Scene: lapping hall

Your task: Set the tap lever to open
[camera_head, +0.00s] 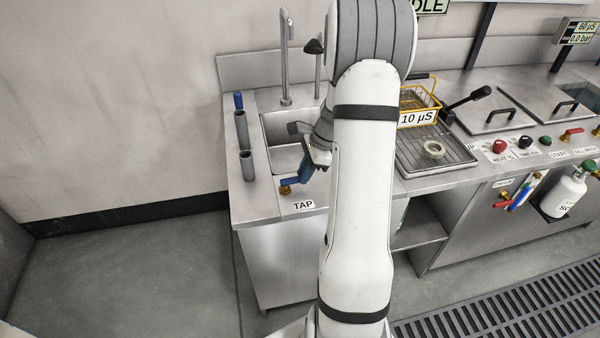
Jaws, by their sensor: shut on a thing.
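The tap lever (291,181) is a blue handle on a brass valve body (285,189), at the front left of the steel sink counter, just above the TAP label (303,205). It points right from the valve. My gripper (306,174) is at the lever's right end, its dark jaws shut on it. My white arm hides part of the sink and the counter to the right of the lever. The faucet spout (285,60) rises behind the sink basin (284,158).
Two grey tubes (242,130) stand upright left of the sink, with a blue-handled item (238,101) behind. To the right are a yellow wire basket (421,101), a drain tray (419,160) with a pale ring (434,149), and lidded tanks (491,109). Floor at left is clear.

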